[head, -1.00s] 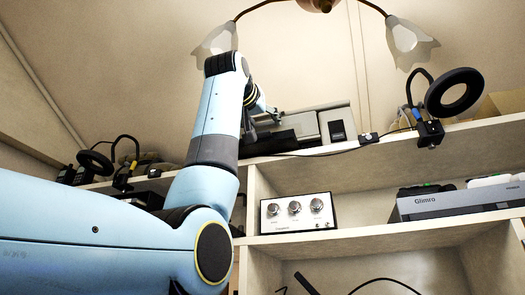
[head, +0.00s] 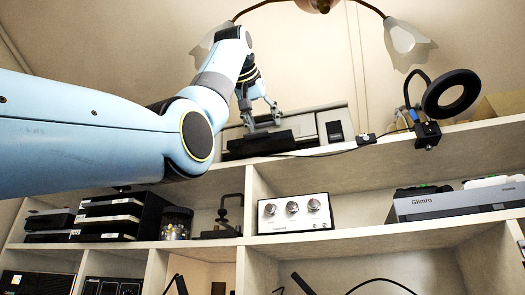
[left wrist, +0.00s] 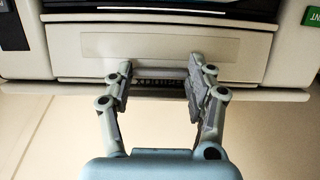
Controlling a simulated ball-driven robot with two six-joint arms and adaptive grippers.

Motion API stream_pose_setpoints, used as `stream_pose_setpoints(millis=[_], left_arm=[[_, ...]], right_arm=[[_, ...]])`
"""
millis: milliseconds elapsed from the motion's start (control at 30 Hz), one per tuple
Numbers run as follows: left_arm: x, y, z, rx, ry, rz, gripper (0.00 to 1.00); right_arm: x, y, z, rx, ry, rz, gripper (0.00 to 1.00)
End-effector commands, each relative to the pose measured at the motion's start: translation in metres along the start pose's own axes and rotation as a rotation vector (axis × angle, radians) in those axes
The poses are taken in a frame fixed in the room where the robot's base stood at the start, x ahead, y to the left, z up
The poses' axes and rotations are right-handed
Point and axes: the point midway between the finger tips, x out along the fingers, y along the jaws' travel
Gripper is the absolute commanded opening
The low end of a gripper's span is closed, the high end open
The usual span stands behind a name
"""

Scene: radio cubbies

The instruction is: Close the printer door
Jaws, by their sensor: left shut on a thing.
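The printer (head: 306,121), a pale grey and beige machine with a dark front part, stands on the top shelf. Its beige door panel (left wrist: 90,44) fills the upper middle of the left wrist view, with a bar-like handle (left wrist: 160,73) along its edge. My left gripper (head: 264,122) is at the printer's front in the head view. How far the door stands open I cannot tell. My right gripper is not in view.
A black ring lamp (head: 452,94) stands on the top shelf, right of the printer. A cable runs along the shelf edge. Below are a white box with three knobs (head: 295,213), a grey Glimro device (head: 455,203) and black trays (head: 118,215). A hanging lamp is above.

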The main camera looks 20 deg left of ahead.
Motion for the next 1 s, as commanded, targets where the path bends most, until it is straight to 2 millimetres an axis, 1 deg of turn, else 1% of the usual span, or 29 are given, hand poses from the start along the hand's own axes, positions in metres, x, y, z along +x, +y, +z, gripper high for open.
stream_pose_setpoints(millis=[167,200,300,400,567,667,767,867,1000], left_arm=[[-0.002,0.000,-0.002,0.001,0.008,0.000,0.23],[-0.002,0.000,-0.002,0.001,0.008,0.000,0.57],[-0.001,0.000,-0.002,0.000,0.008,0.000,0.70],[-0.001,0.000,-0.002,0.000,0.006,0.000,0.81],[-0.001,0.000,-0.001,0.000,0.005,0.000,0.81],[-0.001,0.000,-0.001,0.000,0.004,0.000,0.81],[-0.008,0.000,-0.001,0.000,0.005,0.000,0.81],[-0.025,0.000,-0.002,0.000,0.009,0.001,0.81],[-0.057,0.000,-0.002,-0.001,0.010,0.001,0.81]], right_arm=[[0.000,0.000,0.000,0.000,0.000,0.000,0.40],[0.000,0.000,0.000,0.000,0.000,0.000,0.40],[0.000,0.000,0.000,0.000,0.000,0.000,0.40],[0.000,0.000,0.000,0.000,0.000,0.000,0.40],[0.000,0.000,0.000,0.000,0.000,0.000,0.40],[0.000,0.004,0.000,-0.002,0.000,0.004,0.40],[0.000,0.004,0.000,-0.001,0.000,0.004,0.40],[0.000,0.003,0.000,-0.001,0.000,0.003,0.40],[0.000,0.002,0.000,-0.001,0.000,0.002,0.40]])
